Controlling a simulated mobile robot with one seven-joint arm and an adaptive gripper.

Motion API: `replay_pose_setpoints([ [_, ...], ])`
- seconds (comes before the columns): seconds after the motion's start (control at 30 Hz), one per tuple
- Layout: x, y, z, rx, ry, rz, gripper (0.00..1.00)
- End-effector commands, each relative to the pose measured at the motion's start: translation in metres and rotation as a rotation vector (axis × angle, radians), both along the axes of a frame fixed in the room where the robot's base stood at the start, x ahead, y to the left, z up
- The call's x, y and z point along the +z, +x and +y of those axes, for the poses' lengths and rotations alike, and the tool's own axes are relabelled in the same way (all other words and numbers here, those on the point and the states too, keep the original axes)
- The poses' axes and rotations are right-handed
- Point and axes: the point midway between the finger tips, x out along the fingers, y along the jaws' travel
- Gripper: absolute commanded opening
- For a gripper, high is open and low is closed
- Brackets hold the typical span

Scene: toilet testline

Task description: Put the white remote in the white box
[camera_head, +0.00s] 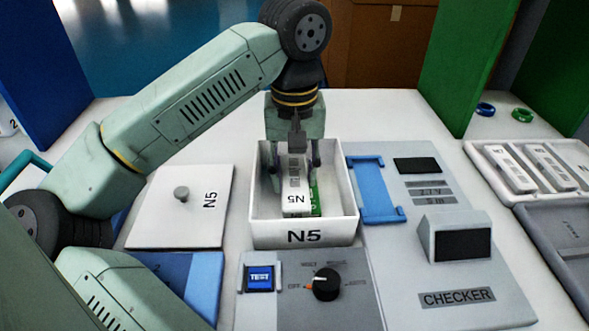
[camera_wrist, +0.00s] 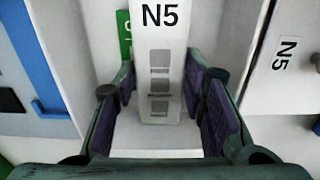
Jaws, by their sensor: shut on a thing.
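The white box (camera_head: 306,238), marked N5, stands open in the middle of the table. My gripper (camera_head: 294,178) reaches down into it from above. It is shut on the white remote (camera_head: 296,205), which is also marked N5. The remote is inside the box's outline, tilted in the head view; whether it touches the floor of the box I cannot tell. In the wrist view the remote (camera_wrist: 160,60) lies between the purple finger pads of my gripper (camera_wrist: 165,108). A green item (camera_head: 315,196) lies in the box beside the remote, partly hidden.
A white lid (camera_head: 150,215) with a grey knob, marked N5, lies left of the box. A grey checker panel (camera_head: 400,260) with a blue holder (camera_head: 376,190) is at the right. A dial (camera_head: 326,284) is in front. Trays (camera_head: 530,170) with remotes stand far right.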

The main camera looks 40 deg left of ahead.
Motion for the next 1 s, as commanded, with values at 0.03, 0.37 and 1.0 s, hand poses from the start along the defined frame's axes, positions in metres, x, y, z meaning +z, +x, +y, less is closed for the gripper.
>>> replay_pose_setpoints([
  [0.03, 0.0, 0.0, 0.0, 0.0, 0.0, 0.0, 0.08],
  [0.37, -0.01, 0.0, 0.0, 0.0, 0.0, 0.0, 0.08],
  [1.0, -0.012, 0.0, 0.0, 0.0, 0.0, 0.0, 0.58],
])
